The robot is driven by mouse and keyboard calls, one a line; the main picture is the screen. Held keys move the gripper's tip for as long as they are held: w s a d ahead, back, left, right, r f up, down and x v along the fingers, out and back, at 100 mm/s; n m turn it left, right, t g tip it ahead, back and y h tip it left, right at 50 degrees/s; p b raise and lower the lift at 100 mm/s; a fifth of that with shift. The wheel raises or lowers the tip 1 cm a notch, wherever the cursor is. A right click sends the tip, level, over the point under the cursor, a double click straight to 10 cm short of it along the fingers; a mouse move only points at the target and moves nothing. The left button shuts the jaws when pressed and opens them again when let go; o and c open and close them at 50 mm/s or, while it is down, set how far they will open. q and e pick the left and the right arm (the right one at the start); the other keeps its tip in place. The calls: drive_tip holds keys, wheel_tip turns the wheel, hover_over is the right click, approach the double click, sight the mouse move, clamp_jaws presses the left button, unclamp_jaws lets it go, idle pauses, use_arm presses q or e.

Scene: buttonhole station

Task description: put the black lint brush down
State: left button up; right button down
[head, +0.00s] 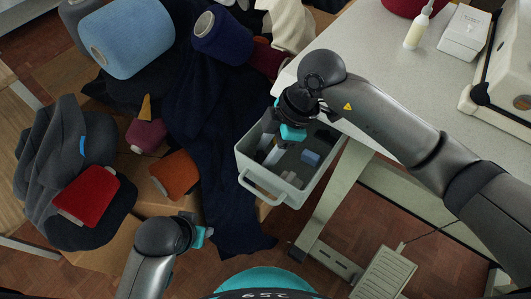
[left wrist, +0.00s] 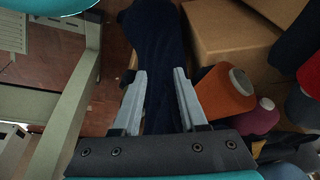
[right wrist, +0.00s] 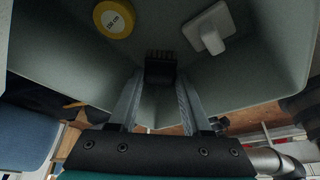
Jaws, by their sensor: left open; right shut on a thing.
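The black lint brush (right wrist: 160,68) is between the fingertips of my right gripper (right wrist: 160,85) in the right wrist view; only a small dark block with bristle-like teeth shows. In the head view my right gripper (head: 268,154) reaches down into a pale grey-green bin (head: 294,198) beside the table, and I cannot make out the brush there. Whether the brush touches the bin floor is unclear. My left gripper (left wrist: 158,75) is open and empty over dark navy cloth (left wrist: 150,35); in the head view it is at the lower left.
In the bin lie a yellow tape measure (right wrist: 114,19) and a white object (right wrist: 210,27), with a small blue block (head: 310,158). The white table (head: 385,50) stands right of the bin. Boxes, cloth and yarn cones, including an orange one (head: 174,175), crowd the left.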

use_arm(q)
drive_tip(key=shift+r, duration=0.1)
use_arm(e)
drive_tip(key=shift+f, duration=0.1)
drive_tip(key=c, duration=0.6)
unclamp_jaws()
drive_tip(key=shift+d+r, duration=0.1)
drive_tip(key=shift+r, duration=0.25)
use_arm(q)
drive_tip(key=s+a+f+g+p, duration=0.1)
drive_tip(key=s+f+p, duration=0.3)
drive_tip(key=f, duration=0.5)
drive_tip(key=shift+f+p, duration=0.25)
drive_tip(key=shift+p, duration=0.2)
use_arm(e)
drive_tip(key=shift+v, duration=5.7)
use_arm(q)
drive_tip(key=shift+s+a, duration=0.1)
